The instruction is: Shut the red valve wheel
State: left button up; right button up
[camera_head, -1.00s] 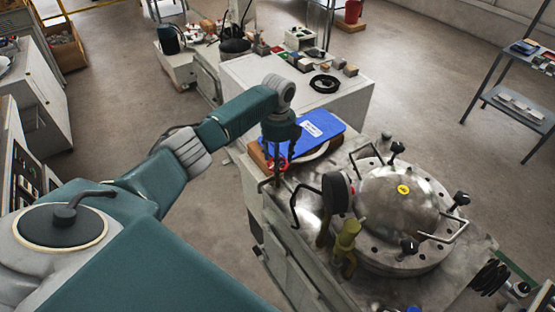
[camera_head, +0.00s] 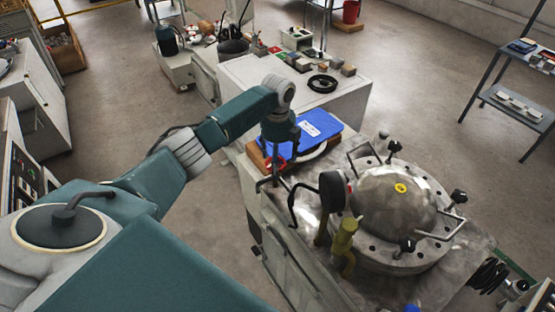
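The red valve wheel (camera_head: 276,163) shows as a small red patch at the left edge of the metal bench, below the blue clipboard. My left gripper (camera_head: 275,168) reaches down over the wheel from above, with thin dark fingers at or around it. The fingers and wrist hide much of the wheel, so I cannot tell whether they touch or grip it. My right gripper is not in view.
A domed metal vessel (camera_head: 394,200) with clamps and handles stands right of the wheel. A dark round gauge (camera_head: 332,190) and a yellow-green fitting (camera_head: 344,240) stand between them. Open floor lies to the left.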

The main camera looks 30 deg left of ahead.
pick_arm(q)
jog(key=shift+a+r, duration=0.2)
notch_tip(320, 180, up, 12)
jog(key=shift+d+f, duration=0.15)
jog(key=shift+d, duration=0.05)
dwell(0.6)
